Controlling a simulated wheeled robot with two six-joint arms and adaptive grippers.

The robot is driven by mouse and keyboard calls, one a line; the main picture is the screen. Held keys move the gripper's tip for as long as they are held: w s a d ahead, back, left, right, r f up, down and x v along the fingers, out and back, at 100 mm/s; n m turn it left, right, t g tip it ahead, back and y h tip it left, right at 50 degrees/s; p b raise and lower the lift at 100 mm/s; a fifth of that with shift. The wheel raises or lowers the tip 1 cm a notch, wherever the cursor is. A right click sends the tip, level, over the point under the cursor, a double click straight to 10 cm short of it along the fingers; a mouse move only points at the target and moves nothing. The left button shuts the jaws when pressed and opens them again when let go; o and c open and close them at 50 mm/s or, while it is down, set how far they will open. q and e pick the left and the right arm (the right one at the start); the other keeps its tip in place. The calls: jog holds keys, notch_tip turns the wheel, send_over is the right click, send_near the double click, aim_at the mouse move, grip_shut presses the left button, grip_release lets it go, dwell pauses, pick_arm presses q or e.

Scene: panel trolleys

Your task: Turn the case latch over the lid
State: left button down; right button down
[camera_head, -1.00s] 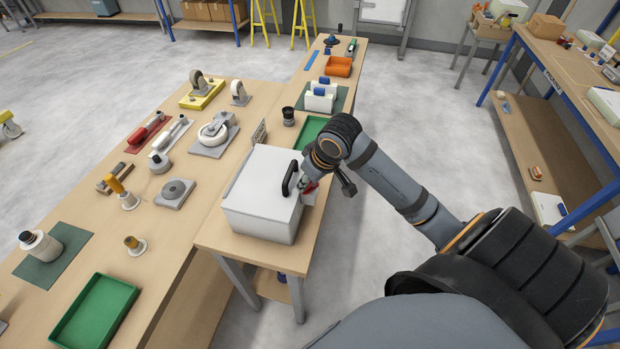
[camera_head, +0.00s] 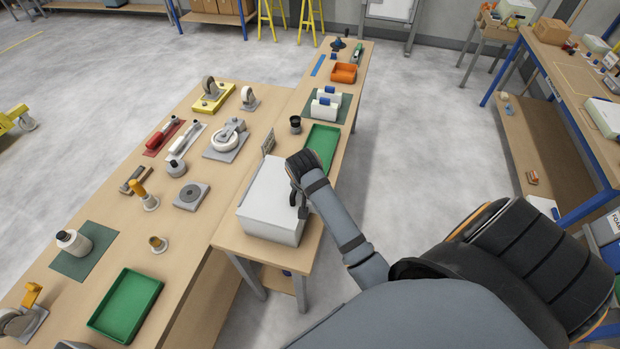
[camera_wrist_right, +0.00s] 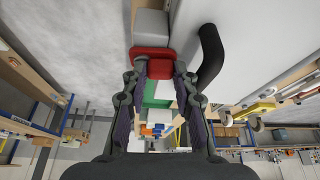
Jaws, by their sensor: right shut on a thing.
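The white case (camera_head: 272,190) stands shut at the near end of the narrow bench. Its black handle (camera_wrist_right: 208,60) shows right of my fingers in the right wrist view. The red latch (camera_wrist_right: 152,60) lies across my right gripper's fingertips, under a grey block (camera_wrist_right: 150,26) on the case. My right gripper (camera_wrist_right: 158,72) is shut on the red latch, with a finger at each side. In the head view my right arm reaches to the case's right side and hides the latch. I cannot tell how far the latch lies over the lid. My left gripper is out of view.
A green tray (camera_head: 322,139) lies just behind the case, and a dark cup (camera_head: 295,124) stands near it. The wide bench (camera_head: 205,225) at the left holds casters, tools and another green tray (camera_head: 126,303). Open floor lies right of the narrow bench.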

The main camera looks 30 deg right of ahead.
jog(key=shift+w+d+m+h+p, duration=0.15)
jog(key=shift+m+h+p, duration=0.15)
jog(key=shift+m+p, duration=0.45)
jog(key=shift+m, duration=0.25)
jog(key=c, duration=1.2)
grip_release()
jog(key=shift+o, duration=0.8)
jog(key=shift+d+r, duration=0.1)
